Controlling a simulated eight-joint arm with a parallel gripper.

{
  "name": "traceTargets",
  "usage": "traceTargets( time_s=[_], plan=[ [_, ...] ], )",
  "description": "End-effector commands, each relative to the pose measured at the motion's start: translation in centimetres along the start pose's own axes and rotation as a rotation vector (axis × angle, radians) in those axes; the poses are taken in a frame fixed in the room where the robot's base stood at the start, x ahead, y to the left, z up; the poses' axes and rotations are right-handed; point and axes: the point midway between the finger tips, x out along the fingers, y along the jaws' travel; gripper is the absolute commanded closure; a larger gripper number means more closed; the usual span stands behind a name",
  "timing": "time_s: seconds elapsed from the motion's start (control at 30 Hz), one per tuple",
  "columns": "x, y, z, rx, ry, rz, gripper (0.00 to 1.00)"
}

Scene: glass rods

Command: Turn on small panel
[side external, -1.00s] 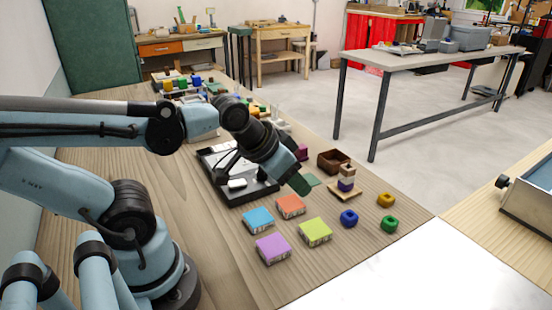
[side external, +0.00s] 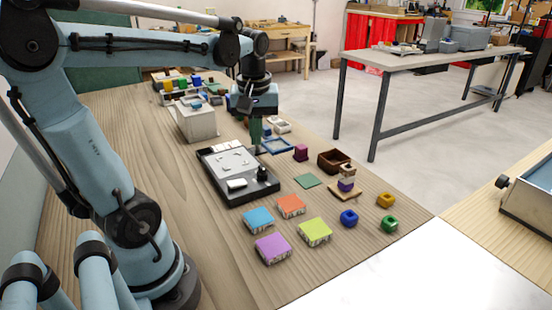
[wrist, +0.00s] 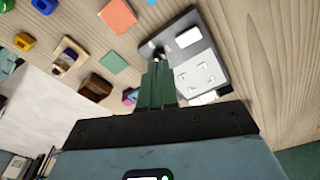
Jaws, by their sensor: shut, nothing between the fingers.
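The small panel (side external: 222,170) is a black-based box with a pale grey face on the wooden bench, in the middle of the side view. It has a white block or switch (side external: 237,184) at its near end, a black knob (side external: 262,174) at its right corner and white buttons (side external: 228,146) at its far end. In the wrist view the panel (wrist: 208,44) lies beyond the fingers. My gripper (side external: 257,147) points down with its green fingers shut and empty, near the panel's far right side. In the wrist view its fingertips (wrist: 159,66) appear just below the black knob (wrist: 159,51); contact cannot be told.
Orange (side external: 291,206), blue (side external: 258,220), green (side external: 315,232) and purple (side external: 273,248) tiles lie in front. A brown box (side external: 333,160), a peg stack (side external: 346,180) and coloured nuts (side external: 349,217) stand right. A white box (side external: 196,122) and a blue frame (side external: 277,146) are behind.

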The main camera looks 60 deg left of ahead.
Motion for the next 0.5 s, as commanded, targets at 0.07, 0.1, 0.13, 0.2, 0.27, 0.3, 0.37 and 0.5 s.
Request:
traceTargets(
  time_s=[0.07,0.1,0.13,0.2,0.27,0.3,0.37,0.5],
  plan=[
    [-0.2,-1.2,-1.7,-0.138,-0.043,-0.054,1.00],
    [-0.3,-1.8,-2.2,-0.198,-0.062,-0.078,1.00],
    [-0.3,-2.2,-2.6,-0.239,-0.075,-0.095,1.00],
    [-0.4,-3.0,-3.4,-0.318,-0.099,-0.128,1.00],
    [-0.5,-3.5,-3.8,-0.371,-0.115,-0.150,1.00],
    [-0.5,-3.8,-4.0,-0.398,-0.123,-0.162,1.00],
    [-0.5,-4.1,-4.2,-0.426,-0.131,-0.174,1.00],
    [-0.6,-4.3,-4.4,-0.449,-0.139,-0.185,1.00]
  ],
)
